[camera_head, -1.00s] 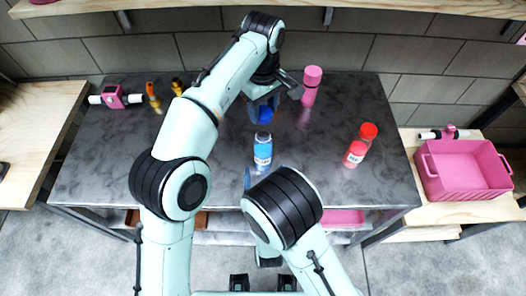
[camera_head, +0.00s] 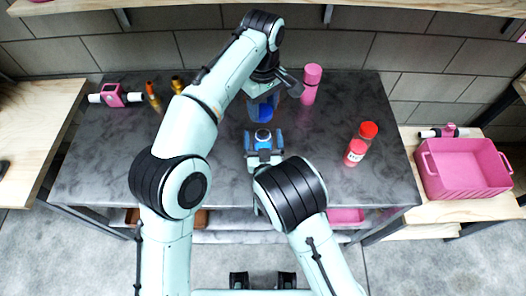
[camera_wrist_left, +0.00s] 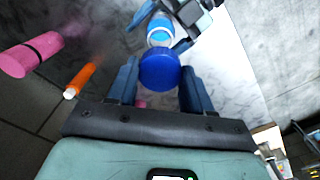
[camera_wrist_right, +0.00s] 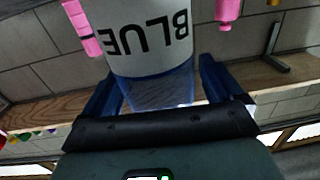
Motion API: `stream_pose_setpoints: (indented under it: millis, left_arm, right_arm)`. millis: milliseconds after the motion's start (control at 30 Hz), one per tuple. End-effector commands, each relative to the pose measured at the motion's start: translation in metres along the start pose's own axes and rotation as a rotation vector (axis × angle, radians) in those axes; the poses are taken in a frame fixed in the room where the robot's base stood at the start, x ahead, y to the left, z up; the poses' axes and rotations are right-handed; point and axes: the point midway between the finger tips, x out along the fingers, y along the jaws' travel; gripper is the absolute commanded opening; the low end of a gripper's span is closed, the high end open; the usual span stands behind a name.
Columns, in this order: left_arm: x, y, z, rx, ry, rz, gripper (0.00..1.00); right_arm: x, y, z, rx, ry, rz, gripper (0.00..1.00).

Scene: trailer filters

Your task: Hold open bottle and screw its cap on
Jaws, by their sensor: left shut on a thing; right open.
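My left gripper (camera_head: 264,104) is shut on the blue cap (camera_head: 263,115), which also shows between its fingers in the left wrist view (camera_wrist_left: 159,70). It holds the cap above the table, a little behind the open bottle. The blue bottle (camera_head: 263,135) stands upright on the table, largely hidden by my right gripper in the head view. Its white label, reading BLUE, fills the top of the right wrist view (camera_wrist_right: 150,38).
A dark grey table (camera_head: 110,170) holds a pink bottle (camera_head: 311,84) at the back and red-capped bottles (camera_head: 357,150) to the right. Orange pieces (camera_head: 152,95) and a pink fitting (camera_head: 114,96) lie at the back left. A pink crate (camera_head: 465,168) stands on the right side table.

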Motion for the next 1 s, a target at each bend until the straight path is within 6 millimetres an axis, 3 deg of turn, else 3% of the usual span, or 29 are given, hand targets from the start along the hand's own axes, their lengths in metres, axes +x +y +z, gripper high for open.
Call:
stream_pose_setpoints:
  millis: [267, 500, 633, 900, 1000]
  left_arm:
    - [0.000, 0.000, 0.000, 0.000, 0.000, 0.000, 0.22]
    - [0.000, 0.000, 0.000, 0.000, 0.000, 0.000, 0.22]
    - [0.007, 0.000, 0.000, 0.000, -0.001, -0.002, 0.22]
    - [0.045, -0.001, 0.001, 0.000, 0.001, 0.003, 0.22]
    - [0.050, 0.000, 0.001, 0.000, 0.002, 0.006, 0.22]
  right_arm:
    - [0.001, 0.000, 0.000, 0.000, 0.000, 0.000, 0.90]
    - [0.000, 0.000, 0.000, 0.000, -0.001, 0.000, 0.12]
    - [0.000, 0.000, 0.000, 0.000, -0.001, 0.000, 0.12]
    - [0.000, 0.000, 0.000, 0.000, -0.001, 0.000, 0.12]
    - [0.000, 0.000, 0.000, 0.000, -0.001, 0.000, 0.12]
